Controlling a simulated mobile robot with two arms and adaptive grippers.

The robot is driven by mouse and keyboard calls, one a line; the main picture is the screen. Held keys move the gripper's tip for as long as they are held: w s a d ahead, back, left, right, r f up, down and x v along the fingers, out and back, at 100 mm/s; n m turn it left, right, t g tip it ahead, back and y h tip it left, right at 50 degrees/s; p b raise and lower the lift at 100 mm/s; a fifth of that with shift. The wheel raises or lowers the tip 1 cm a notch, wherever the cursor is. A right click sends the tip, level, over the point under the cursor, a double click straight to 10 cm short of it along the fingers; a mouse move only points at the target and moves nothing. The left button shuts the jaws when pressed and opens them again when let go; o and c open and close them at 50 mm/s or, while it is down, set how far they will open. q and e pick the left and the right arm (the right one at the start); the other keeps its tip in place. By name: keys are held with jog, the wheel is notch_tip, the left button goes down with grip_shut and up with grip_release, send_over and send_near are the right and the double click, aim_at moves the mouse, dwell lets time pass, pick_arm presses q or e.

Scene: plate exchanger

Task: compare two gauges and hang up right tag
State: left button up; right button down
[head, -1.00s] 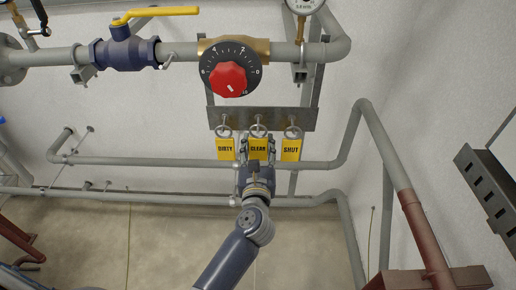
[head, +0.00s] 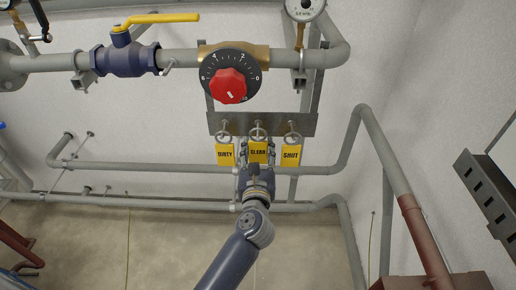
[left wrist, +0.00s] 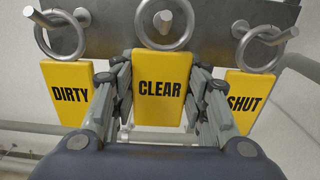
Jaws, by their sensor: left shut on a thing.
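Three yellow tags hang by metal rings from pegs on a grey plate (head: 290,123): DIRTY (head: 225,154) at left, CLEAR (head: 258,150) in the middle, SHUT (head: 291,156) at right. My left gripper (left wrist: 160,95) is shut on the CLEAR tag, with a finger at each side edge. The ring of the CLEAR tag (left wrist: 163,22) still shows at the middle peg. One round gauge (head: 303,9) is cut by the top edge at right. Another gauge (head: 7,4) barely shows at the top left corner. Their needle readings cannot be made out. My right gripper is not in view.
A pipe with a blue valve (head: 125,58) with yellow lever and a red knob on a black dial (head: 229,83) runs above the plate. Grey pipes (head: 130,165) run behind my left gripper. A dark perforated bracket (head: 485,190) juts in at right.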

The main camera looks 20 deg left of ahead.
aim_at(258, 151)
pick_arm(q)
jog(key=shift+v, duration=2.4)
jog(key=shift+r+v, duration=0.1)
jog(key=shift+v, duration=0.6)
jog(key=shift+r+v, duration=0.15)
jog(key=shift+v, duration=0.6)
